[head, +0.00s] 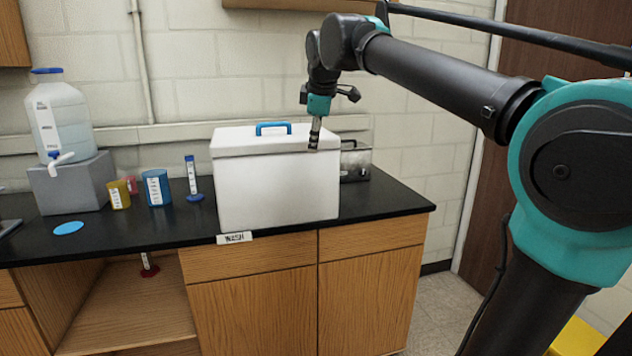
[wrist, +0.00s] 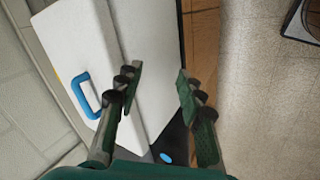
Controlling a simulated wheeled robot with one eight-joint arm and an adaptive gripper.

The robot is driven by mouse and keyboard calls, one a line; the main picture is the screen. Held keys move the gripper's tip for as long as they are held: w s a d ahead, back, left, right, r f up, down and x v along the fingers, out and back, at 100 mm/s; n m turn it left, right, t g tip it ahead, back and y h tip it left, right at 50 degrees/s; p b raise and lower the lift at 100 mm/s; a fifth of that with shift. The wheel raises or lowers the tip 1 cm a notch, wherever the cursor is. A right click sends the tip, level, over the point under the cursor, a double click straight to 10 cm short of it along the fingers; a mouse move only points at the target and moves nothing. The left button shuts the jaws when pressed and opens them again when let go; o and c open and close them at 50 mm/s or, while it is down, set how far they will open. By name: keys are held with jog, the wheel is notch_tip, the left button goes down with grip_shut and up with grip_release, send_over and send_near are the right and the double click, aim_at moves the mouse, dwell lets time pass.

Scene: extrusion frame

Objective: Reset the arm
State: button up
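My gripper (head: 314,134) hangs at the end of my raised arm, pointing down, in front of the right part of the white lidded box in the head view. In the wrist view my gripper (wrist: 158,92) has its two fingers spread apart with nothing between them, so it is open and empty. The white box (head: 275,190) stands closed on the black counter, with a blue handle (head: 273,128) on its lid. The box (wrist: 135,50) and its blue handle (wrist: 84,95) also show beside and below the fingers in the wrist view.
The black counter (head: 390,205) holds a jug with a tap (head: 58,115) on a grey block (head: 73,185), a yellow cup (head: 119,194), a blue cup (head: 156,187) and a blue-based cylinder (head: 192,180). A clear container (head: 355,160) stands behind the box. The counter's right end is bare.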

jog(key=s+d+f+m, duration=0.2)
jog(key=d+f+m, duration=0.15)
jog(key=f, duration=0.55)
jog(key=s+d+f+m+g+h, duration=0.1)
jog(key=s+d+f+m, duration=0.15)
jog(key=d+f, duration=0.45)
jog(key=s+d+f+m, duration=0.2)
jog(key=f+m, duration=0.1)
jog(key=f, duration=0.7)
jog(key=s+d+f+m, duration=0.3)
jog(key=s+f+m, duration=0.1)
jog(key=s+f, duration=0.4)
jog(key=s+d+f+m+g, duration=0.1)
jog(key=s+d+f+m, duration=0.2)
jog(key=s+f, duration=0.5)
notch_tip(320, 180, down, 2)
jog(key=shift+s+d+f+m, duration=0.25)
jog(key=shift+s+d+m, duration=0.15)
